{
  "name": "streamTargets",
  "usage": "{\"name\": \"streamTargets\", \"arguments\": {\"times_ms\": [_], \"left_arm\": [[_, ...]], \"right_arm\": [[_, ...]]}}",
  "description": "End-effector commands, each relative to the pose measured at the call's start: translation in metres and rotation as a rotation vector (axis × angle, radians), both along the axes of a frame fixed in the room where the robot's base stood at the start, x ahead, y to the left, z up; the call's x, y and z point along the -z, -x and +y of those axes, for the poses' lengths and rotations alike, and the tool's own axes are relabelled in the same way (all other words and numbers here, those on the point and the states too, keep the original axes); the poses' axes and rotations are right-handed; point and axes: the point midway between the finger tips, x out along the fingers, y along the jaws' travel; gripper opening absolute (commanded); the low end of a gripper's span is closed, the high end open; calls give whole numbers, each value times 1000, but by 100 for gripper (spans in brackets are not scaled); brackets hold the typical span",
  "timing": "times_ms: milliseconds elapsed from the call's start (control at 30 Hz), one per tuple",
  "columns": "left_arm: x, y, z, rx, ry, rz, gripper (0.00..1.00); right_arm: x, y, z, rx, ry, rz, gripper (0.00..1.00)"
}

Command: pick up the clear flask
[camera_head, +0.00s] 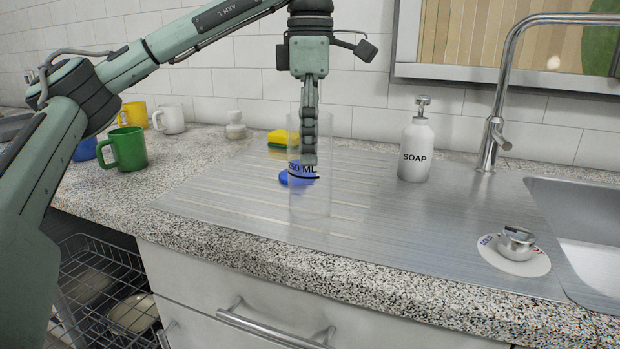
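The clear flask (309,205) is a see-through cylinder with dark "250 ML" lettering, standing upright on the metal drainboard (240,195). My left gripper (310,158) points straight down at the flask, and its fingers overlap the flask's upper half in the picture. I see the fingers nearly edge-on, so I cannot tell whether they are open or shut, or whether they touch the flask wall. My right gripper is not in view.
A soap bottle (415,150), faucet (491,140) and sink (588,215) are to the right. Green (128,150), yellow (133,113), and white (172,119) mugs stand left.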

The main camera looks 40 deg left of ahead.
Motion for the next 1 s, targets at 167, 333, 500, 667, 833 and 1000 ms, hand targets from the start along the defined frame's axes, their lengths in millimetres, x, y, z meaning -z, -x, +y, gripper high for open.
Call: {"name": "streamTargets", "arguments": {"times_ms": [167, 333, 500, 667, 833, 1000], "left_arm": [[18, 0, 0, 0, 0, 0, 84], [17, 0, 1, 0, 0, -1, 84], [17, 0, 0, 0, 0, -1, 72], [17, 0, 0, 0, 0, -1, 52], [17, 0, 0, 0, 0, -1, 31], [17, 0, 0, 0, 0, -1, 28]], "right_arm": [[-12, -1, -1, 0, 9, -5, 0], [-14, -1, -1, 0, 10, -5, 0], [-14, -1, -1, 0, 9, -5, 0], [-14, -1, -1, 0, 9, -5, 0], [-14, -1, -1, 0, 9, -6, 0], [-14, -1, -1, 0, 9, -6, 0]]}}
